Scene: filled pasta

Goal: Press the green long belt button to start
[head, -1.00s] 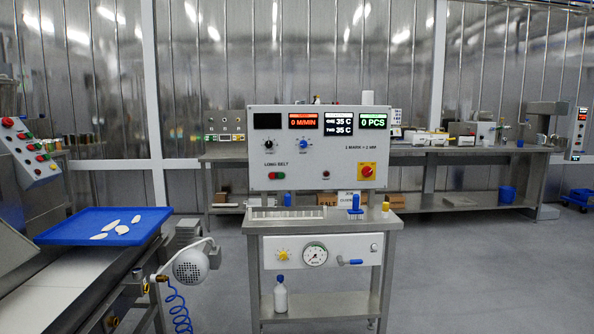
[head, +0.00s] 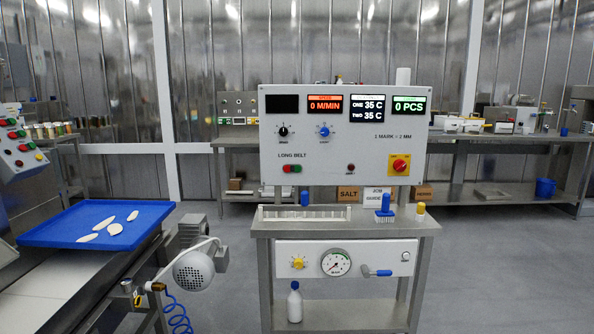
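The control panel (head: 345,150) is a white upright board on a steel stand, straight ahead. Under its "LONG BELT" label, at the lower left, sit a small red button (head: 288,169) and a small green button (head: 297,169) side by side. The speed display (head: 325,106) above reads 0 M/MIN, and the count display reads 0 PCS. Neither of my grippers is in view, and nothing covers the buttons.
A yellow-backed red knob (head: 399,164) is at the panel's lower right. A steel table below holds a white rack (head: 305,213) and a blue brush (head: 385,204). On the left, a conveyor bears a blue tray (head: 60,233) with several pale pieces. Grey floor is open on the right.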

